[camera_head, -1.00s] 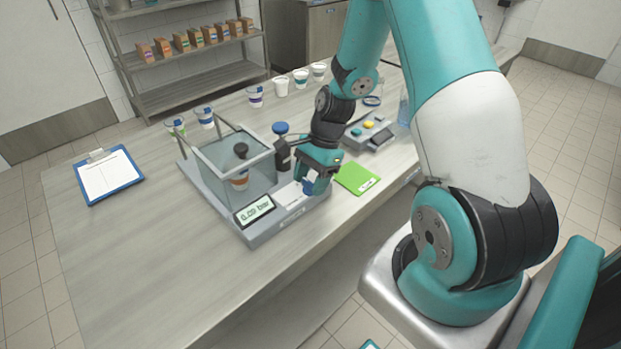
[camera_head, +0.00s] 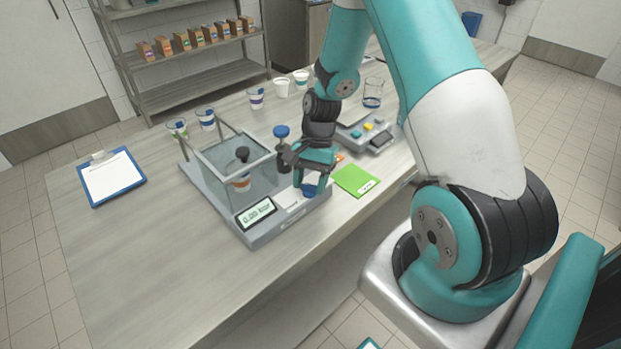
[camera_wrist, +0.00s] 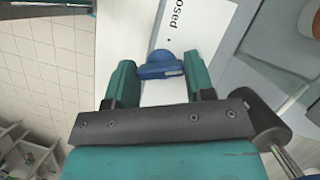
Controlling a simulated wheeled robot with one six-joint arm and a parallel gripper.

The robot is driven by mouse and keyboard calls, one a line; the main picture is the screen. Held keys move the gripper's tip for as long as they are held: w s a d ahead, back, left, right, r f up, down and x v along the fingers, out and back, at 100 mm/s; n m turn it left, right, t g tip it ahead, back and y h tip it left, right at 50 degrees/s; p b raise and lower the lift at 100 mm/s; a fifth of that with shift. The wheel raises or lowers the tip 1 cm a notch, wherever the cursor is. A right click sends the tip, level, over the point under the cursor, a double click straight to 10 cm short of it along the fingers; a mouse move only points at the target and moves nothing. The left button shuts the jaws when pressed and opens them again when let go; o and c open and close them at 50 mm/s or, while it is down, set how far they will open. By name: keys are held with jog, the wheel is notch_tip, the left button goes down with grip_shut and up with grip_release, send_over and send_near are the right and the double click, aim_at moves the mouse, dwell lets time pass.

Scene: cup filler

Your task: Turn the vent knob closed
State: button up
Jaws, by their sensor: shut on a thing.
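The vent knob (camera_head: 309,191) is a small blue knob at the front right of the grey filler base (camera_head: 262,240). My gripper (camera_head: 312,180) reaches down over it from above, and its fingers stand on either side of it. In the wrist view, the blue knob (camera_wrist: 160,66) sits between the two teal fingertips of my gripper (camera_wrist: 160,72), which are shut on it. A white label beside it shows printed letters ending in "osed"; the rest of the label is cut off or hidden.
A clear chamber (camera_head: 215,158) with a cup inside stands left of my gripper. A blue-topped post (camera_head: 281,131) stands close behind it. A display (camera_head: 256,213) is at the front. A green card (camera_head: 356,181) and a button box (camera_head: 378,138) lie to the right.

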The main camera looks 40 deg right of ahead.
jog(key=n+h, duration=0.1)
jog(key=n, duration=0.2)
jog(key=n+g, duration=0.1)
jog(key=n, duration=0.2)
jog(key=shift+w+a+g+h+p, duration=0.1)
jog(key=shift+g+h+p, duration=0.2)
jog(key=shift+h+p, duration=0.1)
jog(key=n+h, duration=0.1)
jog(key=n, duration=0.2)
jog(key=n+h, duration=0.1)
jog(key=n, duration=0.2)
jog(key=shift+n+g, duration=0.3)
jog(key=o, duration=0.9)
jog(key=shift+r, duration=0.1)
jog(key=v, duration=0.5)
jog(key=b+v, duration=0.1)
jog(key=v, duration=0.5)
jog(key=b+v, duration=0.1)
jog(key=v, duration=0.5)
jog(key=shift+w+a, duration=0.1)
jog(key=shift+a, duration=0.25)
